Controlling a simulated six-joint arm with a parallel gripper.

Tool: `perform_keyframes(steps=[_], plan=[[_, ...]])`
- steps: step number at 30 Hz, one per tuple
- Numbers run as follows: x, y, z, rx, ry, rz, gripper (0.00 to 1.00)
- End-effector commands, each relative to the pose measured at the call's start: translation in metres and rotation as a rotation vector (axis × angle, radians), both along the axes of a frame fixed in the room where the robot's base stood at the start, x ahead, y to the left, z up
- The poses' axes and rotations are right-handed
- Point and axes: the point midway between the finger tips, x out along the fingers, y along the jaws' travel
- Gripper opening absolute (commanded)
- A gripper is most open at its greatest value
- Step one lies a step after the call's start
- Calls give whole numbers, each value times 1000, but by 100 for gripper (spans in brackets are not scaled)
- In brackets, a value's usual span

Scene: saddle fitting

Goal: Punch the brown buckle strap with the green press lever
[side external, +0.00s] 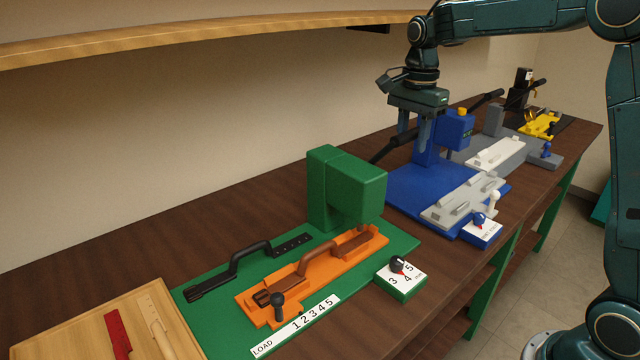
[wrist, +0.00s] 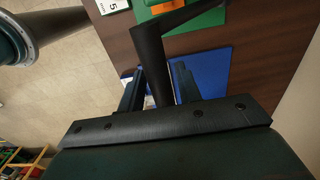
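The green press (side external: 345,190) stands on a green base plate, with an orange slide (side external: 352,252) in front of it. The brown buckle strap (side external: 318,262) lies on the orange slide, its right end near the press head. The black lever (side external: 388,148) of the green press slopes up to the right. My gripper (side external: 414,140) points down near the lever's upper end, fingers apart. In the wrist view a dark bar (wrist: 152,65), apparently the lever, runs between the fingers (wrist: 157,88). I cannot see contact with it.
A black strap-like piece (side external: 240,265) lies on the green plate. A numbered dial box (side external: 400,278) stands at its front right corner. The blue press (side external: 430,145) stands close behind my gripper, with grey and yellow stations beyond. A wooden tray (side external: 75,325) is at left.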

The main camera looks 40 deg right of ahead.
Motion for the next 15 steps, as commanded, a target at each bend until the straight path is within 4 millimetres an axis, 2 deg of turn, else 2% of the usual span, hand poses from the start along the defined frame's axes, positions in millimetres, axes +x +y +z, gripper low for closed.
perform_keyframes(steps=[1,3,4,15], plan=[[0,0,0,0,0,0,24],[0,0,0,0,0,0,10],[0,0,0,0,0,0,9],[-4,0,-4,0,0,0,9]])
